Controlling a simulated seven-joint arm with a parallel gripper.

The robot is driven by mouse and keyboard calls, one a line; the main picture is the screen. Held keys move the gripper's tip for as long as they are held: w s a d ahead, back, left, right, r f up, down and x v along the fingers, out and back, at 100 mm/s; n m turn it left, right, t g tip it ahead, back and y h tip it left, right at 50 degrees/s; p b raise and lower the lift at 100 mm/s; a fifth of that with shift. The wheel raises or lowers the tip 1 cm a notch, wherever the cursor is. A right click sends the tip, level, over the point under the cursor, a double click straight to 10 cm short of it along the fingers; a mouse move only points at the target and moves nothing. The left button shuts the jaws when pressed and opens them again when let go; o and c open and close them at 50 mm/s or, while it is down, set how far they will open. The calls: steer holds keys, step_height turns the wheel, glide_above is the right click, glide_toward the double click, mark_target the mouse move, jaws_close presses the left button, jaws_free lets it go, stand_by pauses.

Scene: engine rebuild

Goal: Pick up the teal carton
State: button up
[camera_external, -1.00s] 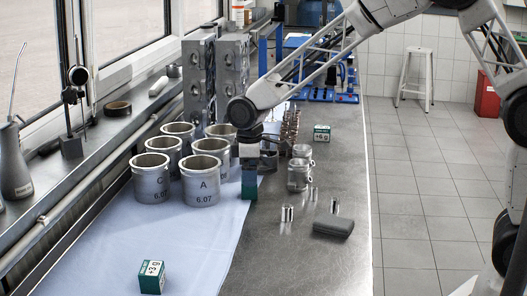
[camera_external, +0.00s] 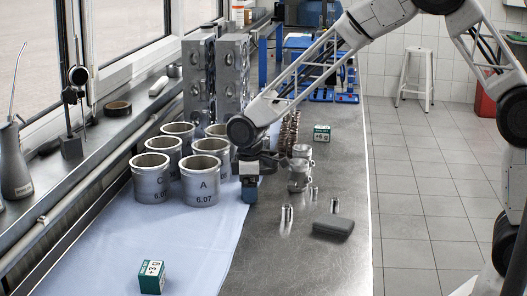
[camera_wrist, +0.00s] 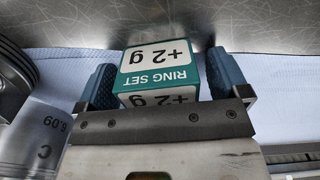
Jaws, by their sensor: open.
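A teal and white carton marked "RING SET +2 g" (camera_wrist: 162,75) fills the space between my blue fingers in the wrist view. My gripper (camera_wrist: 160,62) is open, with one finger on each side of the carton. In the external view my gripper (camera_external: 249,187) points down at the right edge of the blue cloth, and it hides most or all of this carton. Another teal and white carton (camera_external: 151,278) stands on the cloth at the front. One more (camera_external: 321,133) stands on the metal bench farther back.
Several grey cylinder liners (camera_external: 200,186) stand close left of my gripper. Pistons (camera_external: 299,175) and a crankshaft-like part (camera_external: 290,132) stand to its right and behind. Small metal pins (camera_external: 287,214) and a dark grey block (camera_external: 333,226) lie on the bench. The front bench is mostly clear.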

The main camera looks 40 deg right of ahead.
stand_by(0.4)
steer(key=c, duration=1)
steer(key=shift+r, duration=0.15)
step_height(320, 180, up, 10)
steer(key=shift+f, duration=0.15)
stand_by(0.5)
